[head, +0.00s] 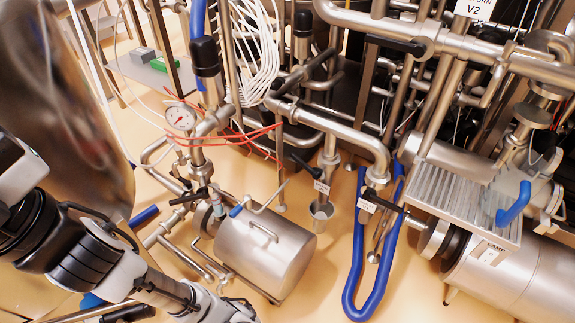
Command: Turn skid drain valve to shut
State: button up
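Several small valves with lever handles show in the head view, and I cannot tell which is the skid drain valve. One black lever (302,163) is beside a white tag (321,187) on a vertical pipe above an open drain cup. Another black lever (386,206) has a tag (366,205) on the pipe by the blue hose. A third black handle (188,199) is left of the steel tank. The tag writing is too small to read. My arm crosses the lower left; its wrist end is at the bottom edge, and the fingers cannot be made out.
A horizontal steel tank (268,250) stands near my arm's end. A blue hose (354,270) loops down to the floor. A pressure gauge (181,117) and red wires are above the tank. A ribbed steel step (450,194) is at right. Bare floor (318,270) lies between tank and hose.

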aim_at(315, 175)
jog(key=i+z, duration=0.25)
jog(key=i, duration=0.7)
